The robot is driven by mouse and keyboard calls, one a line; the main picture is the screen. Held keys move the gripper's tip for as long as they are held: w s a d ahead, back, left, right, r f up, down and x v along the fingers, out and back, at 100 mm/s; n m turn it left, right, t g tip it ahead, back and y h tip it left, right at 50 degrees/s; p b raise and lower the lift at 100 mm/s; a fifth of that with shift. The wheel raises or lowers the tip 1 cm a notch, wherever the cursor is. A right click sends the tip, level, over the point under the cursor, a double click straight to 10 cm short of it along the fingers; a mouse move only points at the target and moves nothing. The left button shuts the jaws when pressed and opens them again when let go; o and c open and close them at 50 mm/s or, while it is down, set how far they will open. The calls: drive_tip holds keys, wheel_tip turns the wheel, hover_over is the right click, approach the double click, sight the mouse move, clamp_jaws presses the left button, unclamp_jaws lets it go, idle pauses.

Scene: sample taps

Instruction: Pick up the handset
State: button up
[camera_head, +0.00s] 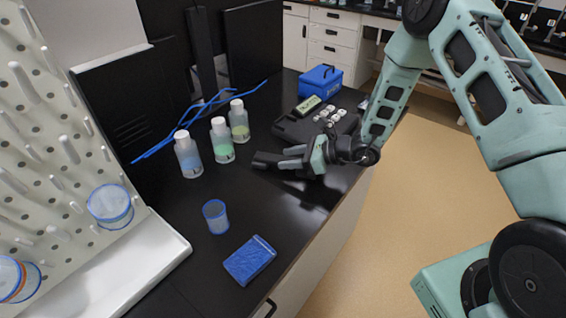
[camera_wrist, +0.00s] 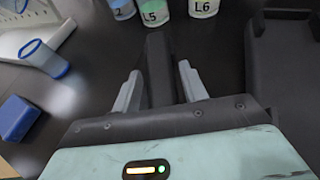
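The handset (camera_head: 266,160) is a long black bar at the left end of my gripper in the head view. In the wrist view the handset (camera_wrist: 160,70) runs between my two grey fingers, its near end hidden by the gripper body. My gripper (camera_head: 288,157) is low over the black bench, beside the phone base. In the wrist view my gripper (camera_wrist: 159,82) has one finger on each side of the handset, with narrow gaps showing, so it looks open around it. I cannot tell whether the handset rests on the bench.
The black phone base (camera_head: 290,127) stands behind my gripper, with a blue box (camera_head: 320,81) beyond. Several capped bottles, including a green one (camera_head: 221,141), stand to the left. A blue-rimmed cup (camera_head: 215,217) and blue block (camera_head: 249,260) are nearer. The bench's right edge is close.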

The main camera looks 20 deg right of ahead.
clamp_jaws()
